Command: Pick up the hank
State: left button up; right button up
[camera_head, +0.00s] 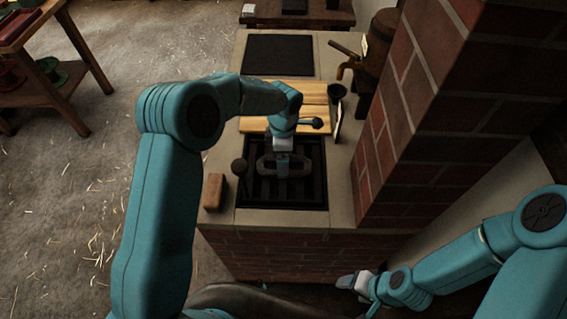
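I cannot make out a hank for certain. My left gripper (284,170) points down over a dark slatted grate (314,190) set in the brick-fronted counter. A grey-brown rounded shape shows around its end; I cannot tell whether this is the fingers or something they hold. My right gripper (357,283) is low at the front of the counter, away from the grate, with nothing clearly visible in it. Its finger gap is too small to read.
Wooden boards (310,92) and a dark plate (279,55) lie behind the grate.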

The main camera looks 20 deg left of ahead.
pick_arm(q)
jog(key=f, duration=0.1)
jog(key=f+p, duration=0.1)
jog(key=f, duration=0.2)
jog(key=shift+w+f+p, duration=0.15)
jog(key=shift+w+p, duration=0.15)
jog(key=shift+p, duration=0.05)
jog(key=shift+s+f, duration=0.1)
jog(key=shift+f, duration=0.2)
jog(key=c, duration=1)
jog(key=shift+r, duration=0.5)
notch_tip(320, 180, up, 18)
jog(key=b, duration=0.3)
jog(key=s+a+m, duration=0.1)
jog(key=s+m, duration=0.1)
jog(key=m, duration=0.8)
jog(key=s+a+m, duration=0.2)
jog(key=s+m, duration=0.1)
jog(key=m, duration=0.8)
jog(key=shift+s+f, duration=0.25)
jog(key=shift+f, duration=0.1)
